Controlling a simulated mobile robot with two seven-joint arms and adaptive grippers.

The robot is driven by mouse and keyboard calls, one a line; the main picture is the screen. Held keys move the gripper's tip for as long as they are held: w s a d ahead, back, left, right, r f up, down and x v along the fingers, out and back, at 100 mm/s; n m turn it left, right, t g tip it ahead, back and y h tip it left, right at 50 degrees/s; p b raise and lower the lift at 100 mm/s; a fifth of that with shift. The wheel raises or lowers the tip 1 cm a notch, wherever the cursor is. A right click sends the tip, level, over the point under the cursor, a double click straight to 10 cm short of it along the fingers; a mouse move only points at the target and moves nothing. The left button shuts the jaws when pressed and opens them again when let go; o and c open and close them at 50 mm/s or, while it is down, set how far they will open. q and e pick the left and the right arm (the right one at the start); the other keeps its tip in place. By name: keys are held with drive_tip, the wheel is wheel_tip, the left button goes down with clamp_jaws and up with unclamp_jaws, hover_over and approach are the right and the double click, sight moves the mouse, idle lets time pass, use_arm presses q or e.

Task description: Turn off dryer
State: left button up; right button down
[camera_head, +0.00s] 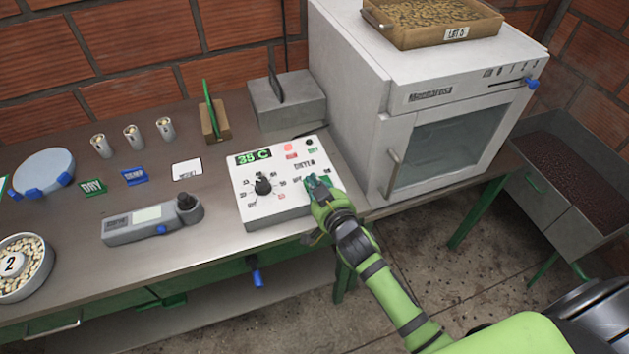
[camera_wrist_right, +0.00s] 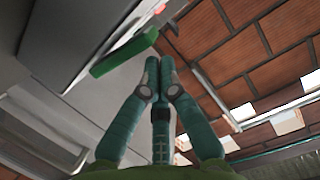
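My right gripper (camera_head: 318,188) is at the right part of the box and covers the switch area there. In the right wrist view my right gripper (camera_wrist_right: 159,64) has its fingers together with nothing between them. A green switch lever (camera_wrist_right: 122,54) lies just left of the fingertips; I cannot tell whether they touch. My left gripper is not in view.
A white machine (camera_head: 430,90) with a glass door stands right of the box, with a tray of beans (camera_head: 410,38) on top. A grey handheld meter (camera_head: 150,221) lies left of the box. A bean bowl (camera_head: 45,262) is at the far left.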

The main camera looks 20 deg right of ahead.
drive_tip(key=shift+f, duration=0.15)
drive_tip(key=shift+a+f+n+b, duration=0.3)
drive_tip(key=shift+f+n+b, duration=0.25)
drive_tip(key=shift+f+n, duration=0.05)
drive_tip(key=shift+a+n+h, duration=0.1)
drive_tip(key=shift+n+h, duration=0.2)
drive_tip(key=shift+h, duration=0.1)
drive_tip(key=shift+w+r+p, duration=0.1)
drive_tip(key=shift+r+p, duration=0.3)
drive_tip(key=r+p, duration=0.4)
drive_tip(key=shift+w+a, duration=0.1)
drive_tip(key=shift+a, duration=0.15)
use_arm(q)
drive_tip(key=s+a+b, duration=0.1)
drive_tip(key=b, duration=0.2)
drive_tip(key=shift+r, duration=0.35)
use_arm(e)
drive_tip(key=v, duration=1)
drive_tip(key=shift+a+f, duration=0.25)
drive_tip(key=shift+f, duration=0.1)
drive_tip(key=shift+d, duration=0.1)
